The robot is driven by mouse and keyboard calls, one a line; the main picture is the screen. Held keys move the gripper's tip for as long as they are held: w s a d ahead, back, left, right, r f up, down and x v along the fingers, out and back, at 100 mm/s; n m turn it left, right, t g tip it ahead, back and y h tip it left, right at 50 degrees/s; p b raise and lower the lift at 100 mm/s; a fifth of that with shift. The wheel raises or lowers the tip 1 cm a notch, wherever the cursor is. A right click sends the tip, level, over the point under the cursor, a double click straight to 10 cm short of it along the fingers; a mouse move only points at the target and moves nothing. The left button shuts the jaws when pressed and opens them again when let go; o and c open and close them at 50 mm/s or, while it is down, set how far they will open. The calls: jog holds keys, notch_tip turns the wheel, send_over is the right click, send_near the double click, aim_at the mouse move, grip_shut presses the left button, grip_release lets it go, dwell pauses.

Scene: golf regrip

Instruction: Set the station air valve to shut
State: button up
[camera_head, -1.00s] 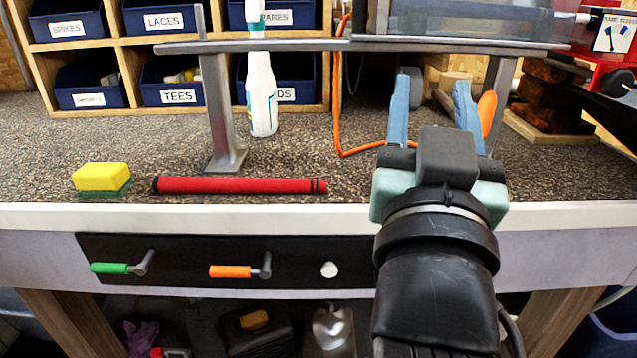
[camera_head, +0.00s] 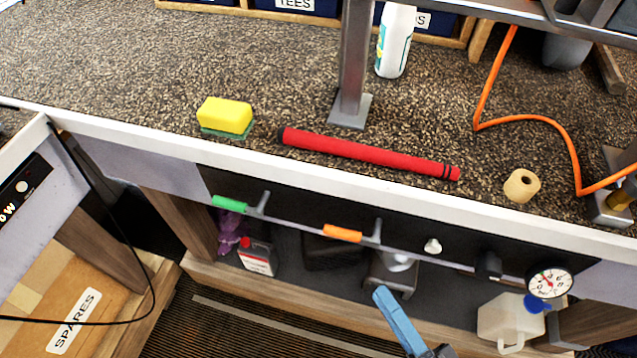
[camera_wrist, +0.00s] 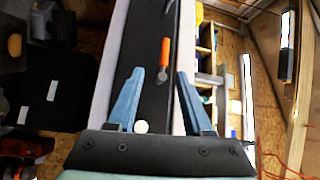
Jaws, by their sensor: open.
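A black panel under the bench edge carries two lever handles, one with a green grip (camera_head: 229,203) and one with an orange grip (camera_head: 343,233). Both grips point left from their grey cranks, along the panel. A white round knob (camera_head: 432,246) and a pressure gauge (camera_head: 549,282) sit farther right. I see no label telling which handle is the station air valve. My gripper (camera_wrist: 160,76) is open and empty. In the wrist view the orange grip (camera_wrist: 165,52) appears between its fingertips, apart from them. In the head view only one blue finger shows, low in front of the panel.
On the bench lie a red golf grip (camera_head: 365,156), a yellow sponge (camera_head: 225,115) and a tan roll (camera_head: 521,186). An orange hose (camera_head: 545,119) runs at the right. A white jug (camera_head: 503,320) and a red-capped container (camera_head: 258,257) stand below the panel.

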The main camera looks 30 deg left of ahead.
aim_at(343, 231)
jog(key=x, duration=0.8)
jog(key=p+x, duration=0.1)
jog(key=x, duration=0.3)
jog(key=shift+w+a+r, duration=0.15)
jog(key=shift+a+r, duration=0.2)
jog(key=shift+r, duration=0.05)
jog(key=shift+c, duration=0.3)
grip_shut()
dwell(0.6)
